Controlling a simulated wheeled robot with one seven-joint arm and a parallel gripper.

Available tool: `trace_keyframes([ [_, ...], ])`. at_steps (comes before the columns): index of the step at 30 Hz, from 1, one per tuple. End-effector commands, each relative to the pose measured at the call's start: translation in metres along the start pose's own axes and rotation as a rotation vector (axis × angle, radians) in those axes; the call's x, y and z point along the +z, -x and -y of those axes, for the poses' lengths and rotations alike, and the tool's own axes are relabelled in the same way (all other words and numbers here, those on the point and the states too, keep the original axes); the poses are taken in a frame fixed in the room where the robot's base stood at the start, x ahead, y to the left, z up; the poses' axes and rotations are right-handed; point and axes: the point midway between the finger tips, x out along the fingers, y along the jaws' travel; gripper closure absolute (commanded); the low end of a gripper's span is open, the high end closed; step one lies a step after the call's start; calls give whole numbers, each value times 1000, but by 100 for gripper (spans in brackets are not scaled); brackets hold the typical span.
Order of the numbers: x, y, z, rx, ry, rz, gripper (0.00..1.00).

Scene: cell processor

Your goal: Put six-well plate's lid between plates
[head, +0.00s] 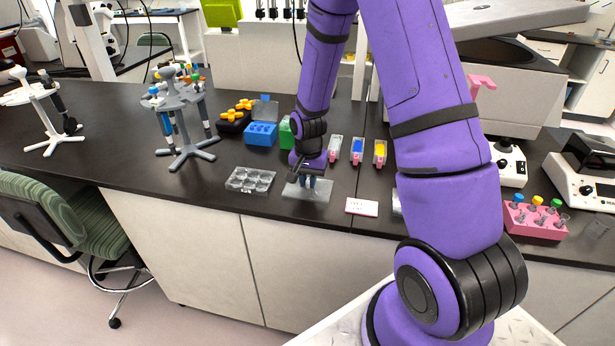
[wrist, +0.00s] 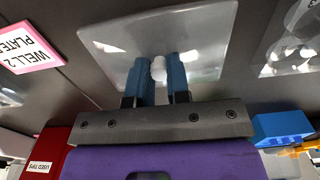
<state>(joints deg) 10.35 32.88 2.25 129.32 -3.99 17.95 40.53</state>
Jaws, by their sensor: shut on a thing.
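The clear lid (head: 318,193) is at the bench's front edge, to the right of the open six-well plate (head: 250,179). My gripper (head: 309,182) points down and is shut on the lid's knob. In the wrist view the blue fingers (wrist: 158,75) have the pale knob between them, with the lid (wrist: 205,45) spread beyond. The six-well plate (wrist: 290,40) shows apart from the lid there. I cannot tell whether the lid touches the bench. Another clear plate (head: 397,203) is mostly hidden behind my arm.
A white and pink label card (head: 361,207) lies right of the lid. Blue (head: 261,134) and green (head: 286,132) boxes and several colored tubs (head: 357,150) stand behind. A pipette stand (head: 184,120) is at the left. A pink rack (head: 535,219) is far right.

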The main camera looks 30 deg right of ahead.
Motion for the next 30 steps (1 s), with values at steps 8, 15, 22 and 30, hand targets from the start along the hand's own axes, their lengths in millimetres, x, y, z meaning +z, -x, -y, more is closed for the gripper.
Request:
trace_keyframes([
  [8,0,-2,0,-1,0,-1,100],
  [15,0,-4,0,-1,0,-1,58],
  [22,0,-3,0,-1,0,-1,58],
  [30,-1,19,1,-3,-1,-5,58],
])
